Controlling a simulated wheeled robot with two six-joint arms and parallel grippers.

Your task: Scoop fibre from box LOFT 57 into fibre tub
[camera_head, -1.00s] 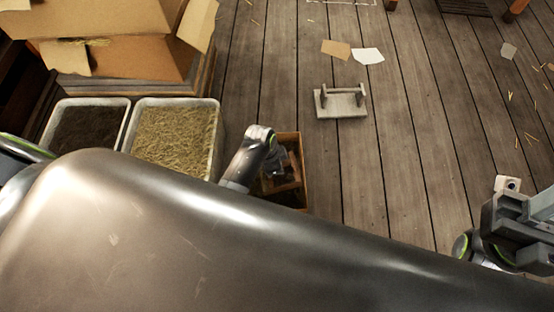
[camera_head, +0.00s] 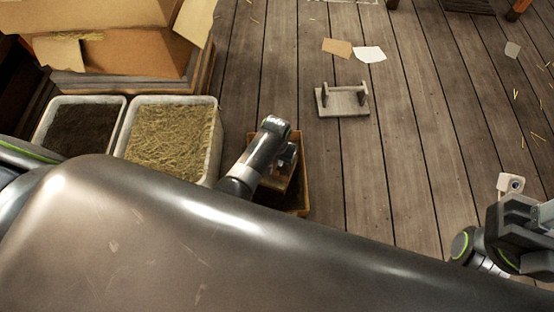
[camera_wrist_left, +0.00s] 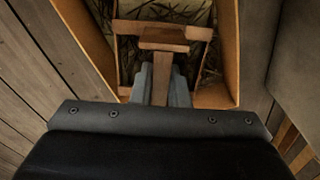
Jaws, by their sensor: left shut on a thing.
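My left gripper (camera_wrist_left: 155,85) is shut on the handle of a wooden tool (camera_wrist_left: 165,40) that looks like a scoop, within an open wooden box (camera_wrist_left: 228,60). Dark and straw-like strands show beyond the tool; I cannot tell whether any lie in it. In the head view my left arm covers much of that wooden box (camera_head: 303,175). A pale tub of straw-coloured fibre (camera_head: 170,135) stands left of it. Cardboard boxes (camera_head: 120,55) stand behind the tubs, with fibre at one opening; no LOFT 57 label is readable. My right gripper (camera_head: 515,215) is at the right edge, its jaws unclear.
A second pale tub with dark material (camera_head: 80,125) stands left of the fibre tub. A small grey wooden stand (camera_head: 342,100) and two paper pieces (camera_head: 352,50) lie on the plank floor. The floor in the middle is mostly clear. My body hides the foreground.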

